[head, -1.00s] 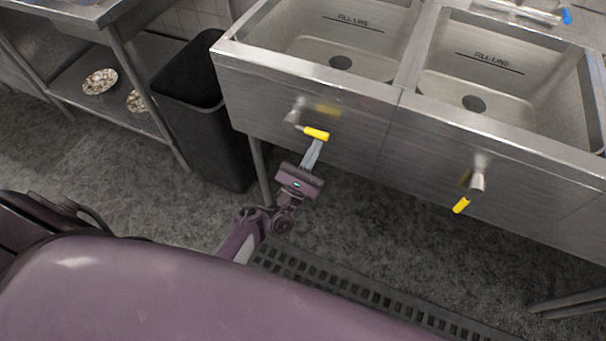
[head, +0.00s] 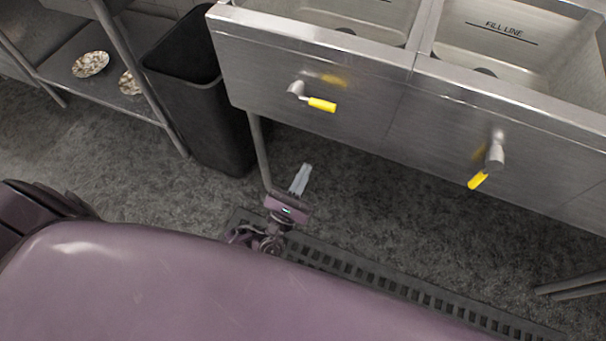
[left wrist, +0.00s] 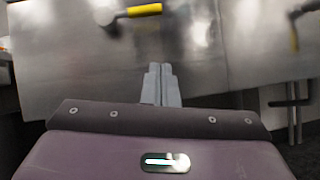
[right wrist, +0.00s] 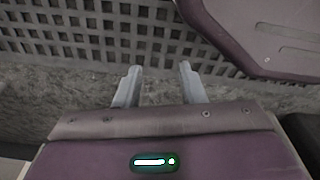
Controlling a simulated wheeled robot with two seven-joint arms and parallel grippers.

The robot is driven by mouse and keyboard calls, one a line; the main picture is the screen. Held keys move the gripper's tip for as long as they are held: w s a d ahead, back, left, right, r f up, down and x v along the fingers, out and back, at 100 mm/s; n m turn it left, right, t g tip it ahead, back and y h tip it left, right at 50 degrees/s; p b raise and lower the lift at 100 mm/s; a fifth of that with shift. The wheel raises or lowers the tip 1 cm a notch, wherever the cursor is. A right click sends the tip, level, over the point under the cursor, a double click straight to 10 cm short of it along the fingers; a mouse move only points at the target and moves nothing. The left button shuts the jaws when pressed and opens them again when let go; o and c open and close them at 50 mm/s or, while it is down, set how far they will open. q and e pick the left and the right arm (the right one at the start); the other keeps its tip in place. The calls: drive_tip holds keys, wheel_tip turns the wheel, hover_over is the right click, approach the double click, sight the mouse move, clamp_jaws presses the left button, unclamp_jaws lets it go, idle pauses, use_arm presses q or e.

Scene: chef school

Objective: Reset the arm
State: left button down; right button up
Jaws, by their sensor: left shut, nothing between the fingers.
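My left gripper (head: 301,178) is in the head view, below and in front of the sink's front panel. It is shut and empty, with its fingertips together in the left wrist view (left wrist: 160,68). It is apart from the left valve handle (head: 321,104), a yellow grip on a metal stem. My right gripper (right wrist: 160,72) shows only in the right wrist view. Its two fingers are spread with nothing between them, over the floor near a drain grate.
A steel double sink (head: 300,52) stands ahead, with a second yellow-gripped handle (head: 478,180) on the right. A black bin (head: 205,125) stands left of it, beside a shelf (head: 105,100) with shell-like dishes. A drain grate (head: 400,296) runs along the floor.

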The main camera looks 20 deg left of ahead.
idle(0.4)
